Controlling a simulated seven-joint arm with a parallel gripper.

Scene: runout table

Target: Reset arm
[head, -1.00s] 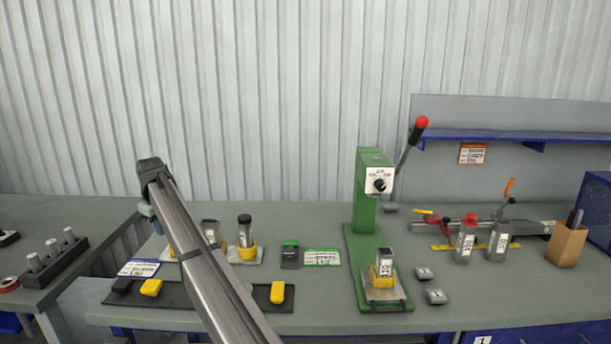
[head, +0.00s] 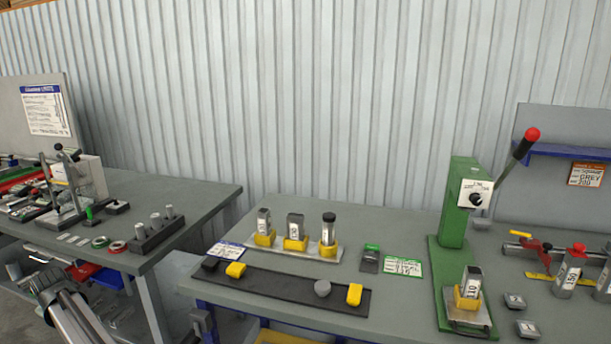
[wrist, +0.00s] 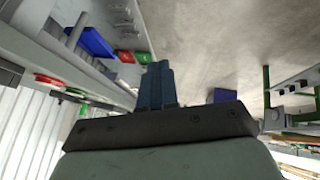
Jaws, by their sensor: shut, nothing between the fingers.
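My gripper (wrist: 156,84) shows in the wrist view with its two blue-grey fingers together and nothing between them. It points out over open space beside a bench, with grey floor beyond. In the head view, part of my arm (head: 72,312) shows at the lower left, in front of the left bench. The gripper itself cannot be made out there.
The left bench (head: 205,190) holds a pin block (head: 155,235) and tools. The right bench (head: 400,300) holds a dark strip (head: 270,291) with yellow pieces, capped cylinders, and a green press (head: 455,230) with a red-knobbed lever. A gap separates the benches.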

